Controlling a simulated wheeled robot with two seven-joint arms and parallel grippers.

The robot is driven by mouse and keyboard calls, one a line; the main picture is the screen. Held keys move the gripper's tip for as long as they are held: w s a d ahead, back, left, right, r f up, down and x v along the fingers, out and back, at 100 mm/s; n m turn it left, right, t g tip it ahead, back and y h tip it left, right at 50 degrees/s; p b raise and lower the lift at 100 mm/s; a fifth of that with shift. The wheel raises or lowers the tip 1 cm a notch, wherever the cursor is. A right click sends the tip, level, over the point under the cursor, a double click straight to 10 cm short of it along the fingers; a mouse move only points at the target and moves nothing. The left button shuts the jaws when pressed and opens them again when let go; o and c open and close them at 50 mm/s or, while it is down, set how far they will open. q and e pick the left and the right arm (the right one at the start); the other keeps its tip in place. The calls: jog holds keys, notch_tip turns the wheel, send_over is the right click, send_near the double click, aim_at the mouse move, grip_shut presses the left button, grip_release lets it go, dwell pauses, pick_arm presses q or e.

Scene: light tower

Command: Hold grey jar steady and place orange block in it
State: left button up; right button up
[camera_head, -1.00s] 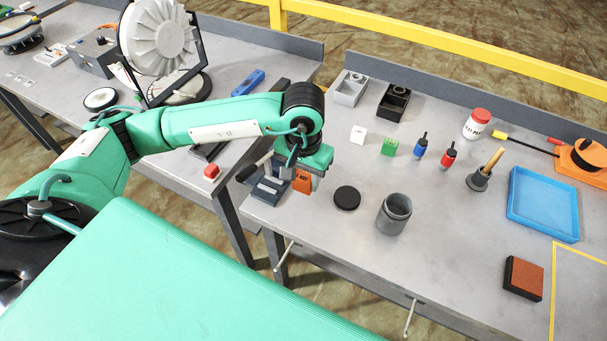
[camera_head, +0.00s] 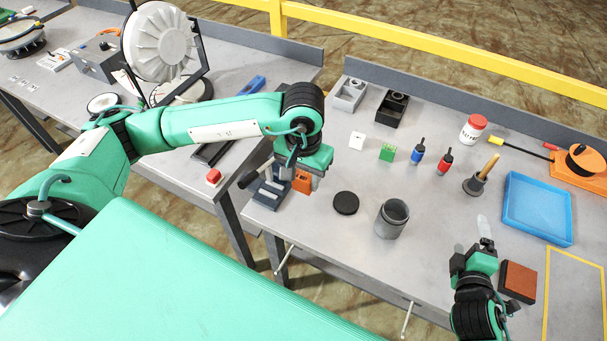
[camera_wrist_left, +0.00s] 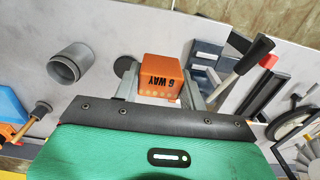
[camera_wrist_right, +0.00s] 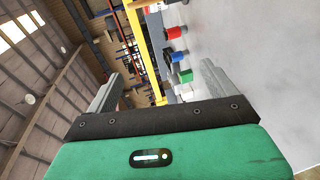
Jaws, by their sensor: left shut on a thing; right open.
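The grey jar (camera_head: 391,219) stands upright and open on the bench, right of a black round lid (camera_head: 345,203). It also shows in the left wrist view (camera_wrist_left: 70,64). My left gripper (camera_head: 304,187) is shut on the orange block (camera_wrist_left: 161,77), which has "6 WAY" lettering. The block shows in the head view (camera_head: 301,181), left of the lid and jar. My right gripper (camera_head: 484,234) is open and empty, above the bench to the right of the jar. Its two fingers show apart in the right wrist view (camera_wrist_right: 160,82). Neither gripper touches the jar.
A dark blue-grey holder (camera_head: 268,192) stands just left of the orange block. A brown-topped block (camera_head: 518,282) lies close to my right gripper.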

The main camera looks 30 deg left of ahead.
jog(key=w+a+n+y, duration=0.3)
jog(key=a+n+y, duration=0.25)
jog(key=n, duration=0.45)
jog(key=n+g+y, duration=0.6)
jog(key=n+g, duration=0.4)
jog(key=n, duration=1.1)
send_near(398, 227)
jog(key=w+f, duration=0.1)
jog(key=w, duration=0.1)
jog(key=w+a+f, duration=0.1)
jog(key=w+f, duration=0.1)
jog(key=shift+a+f, duration=0.1)
jog(key=shift+f, duration=0.15)
jog(key=shift+s+f+n+g, duration=0.2)
jog(key=shift+f+n+g, duration=0.2)
jog(key=shift+f+g, duration=0.1)
pick_arm(q)
jog(key=shift+r, duration=0.15)
pick_arm(e)
jog(key=x, duration=0.5)
jog(key=shift+r, duration=0.1)
pick_arm(q)
jog(key=shift+f+b, duration=0.6)
jog(key=shift+f, duration=0.1)
pick_arm(e)
jog(key=x, duration=0.3)
pick_arm(q)
jog(key=shift+f, duration=0.25)
pick_arm(e)
jog(key=shift+x, duration=0.75)
